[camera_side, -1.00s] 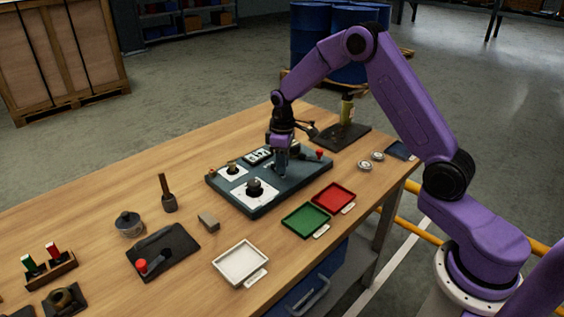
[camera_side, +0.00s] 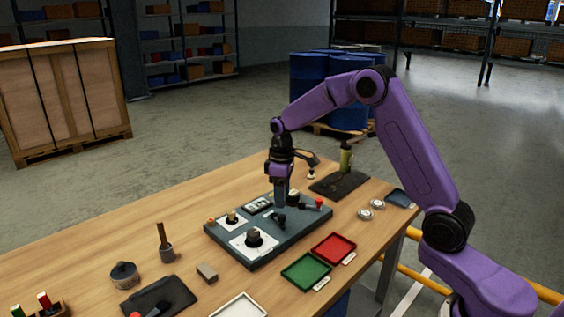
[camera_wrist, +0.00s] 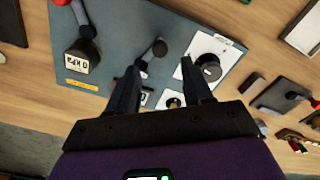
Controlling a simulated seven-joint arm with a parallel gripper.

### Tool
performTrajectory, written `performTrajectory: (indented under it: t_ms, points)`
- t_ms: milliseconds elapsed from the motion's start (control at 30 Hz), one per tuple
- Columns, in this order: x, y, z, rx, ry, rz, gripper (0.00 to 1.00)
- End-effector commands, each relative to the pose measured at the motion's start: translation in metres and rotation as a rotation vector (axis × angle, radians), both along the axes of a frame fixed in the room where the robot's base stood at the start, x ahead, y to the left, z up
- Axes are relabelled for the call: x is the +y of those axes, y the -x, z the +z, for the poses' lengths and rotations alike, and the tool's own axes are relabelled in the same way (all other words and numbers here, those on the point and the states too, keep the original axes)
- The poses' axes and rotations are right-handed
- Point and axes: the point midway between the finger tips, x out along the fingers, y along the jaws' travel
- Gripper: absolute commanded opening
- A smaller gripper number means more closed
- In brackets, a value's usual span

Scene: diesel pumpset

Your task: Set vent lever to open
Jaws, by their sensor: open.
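The dark blue-grey panel (camera_side: 262,252) lies on the wooden table. A short lever with a dark round knob (camera_side: 278,217) stands near its middle; it also shows in the wrist view (camera_wrist: 157,48), ahead of and between my fingers. No label readable here says whether it is the vent lever. A second, red-knobbed lever (camera_side: 319,202) is at the panel's right end. My gripper (camera_side: 281,204) points down above the dark-knobbed lever, open and apparently empty. In the wrist view my gripper (camera_wrist: 160,75) has its fingers apart.
Two knobs on white plates (camera_side: 254,240) (camera_side: 232,217) sit left of the lever. Green (camera_side: 305,271) and red (camera_side: 334,248) trays lie in front of the panel. A bottle (camera_side: 346,158) stands behind, right.

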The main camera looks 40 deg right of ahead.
Motion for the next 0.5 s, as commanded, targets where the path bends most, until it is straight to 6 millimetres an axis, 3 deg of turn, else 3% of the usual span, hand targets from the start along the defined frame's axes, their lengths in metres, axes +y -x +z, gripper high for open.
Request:
performTrajectory:
  t_ms: [300,500]
  points:
    - [0.0,-0.001,0.069,-0.004,0.0,0.001,0.5]
    - [0.0,-0.001,0.099,-0.002,0.0,0.001,0.5]
